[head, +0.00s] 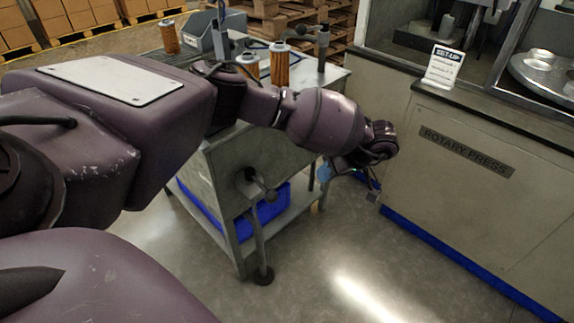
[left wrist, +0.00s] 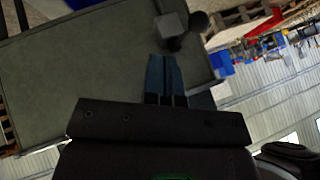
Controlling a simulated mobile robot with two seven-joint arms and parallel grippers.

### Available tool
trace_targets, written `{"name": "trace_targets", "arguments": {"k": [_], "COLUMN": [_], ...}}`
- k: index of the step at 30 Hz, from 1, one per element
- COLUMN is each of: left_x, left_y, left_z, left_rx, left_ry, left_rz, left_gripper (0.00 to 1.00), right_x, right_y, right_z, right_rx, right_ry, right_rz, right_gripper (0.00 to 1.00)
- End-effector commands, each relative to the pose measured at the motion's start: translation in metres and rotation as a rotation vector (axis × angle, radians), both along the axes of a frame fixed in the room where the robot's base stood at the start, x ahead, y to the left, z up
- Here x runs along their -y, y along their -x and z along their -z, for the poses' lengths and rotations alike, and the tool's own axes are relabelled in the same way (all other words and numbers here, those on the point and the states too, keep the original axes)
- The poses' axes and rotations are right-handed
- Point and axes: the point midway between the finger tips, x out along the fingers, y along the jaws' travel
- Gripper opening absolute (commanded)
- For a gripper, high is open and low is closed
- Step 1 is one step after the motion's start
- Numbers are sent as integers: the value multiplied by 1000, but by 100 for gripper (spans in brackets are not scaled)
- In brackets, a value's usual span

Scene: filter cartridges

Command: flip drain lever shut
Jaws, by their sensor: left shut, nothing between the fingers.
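A dark lever (head: 262,187) with a round hub sticks out from the near side of the grey cart, below its top. My left arm reaches across above the cart and bends down past its right corner. My left gripper (head: 324,172) is right of the lever and apart from it, partly hidden by the wrist. In the left wrist view its fingers (left wrist: 165,78) are together and empty. Just beyond their tips are a grey block (left wrist: 171,25) and a dark round knob (left wrist: 197,21), close to a grey-green panel (left wrist: 90,60); I cannot tell whether they touch.
The cart (head: 222,180) carries orange filter cartridges (head: 280,66) and a T-handled clamp (head: 322,42). A blue bin (head: 275,207) sits on its lower shelf. The rotary press cabinet (head: 450,190) stands at right, with open floor between.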

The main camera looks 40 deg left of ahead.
Motion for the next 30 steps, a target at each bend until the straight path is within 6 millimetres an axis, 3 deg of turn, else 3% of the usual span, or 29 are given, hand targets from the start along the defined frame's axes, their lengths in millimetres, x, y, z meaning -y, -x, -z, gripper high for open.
{"name": "trace_targets", "arguments": {"k": [8, 23, 30], "left_x": [-8, -57, -71], "left_y": [5, 29, 53], "left_z": [13, 81, 69], "left_rx": [-4, -7, 2], "left_ry": [2, 3, 4], "left_rz": [-1, -1, 0], "left_gripper": [0, 0, 0], "right_x": [1, 0, -1], "right_y": [6, 7, -2], "right_z": [7, 16, 4], "right_rx": [-19, -26, 4], "right_ry": [2, 13, 7], "right_rz": [2, -13, -10], "right_gripper": [43, 43, 43]}}
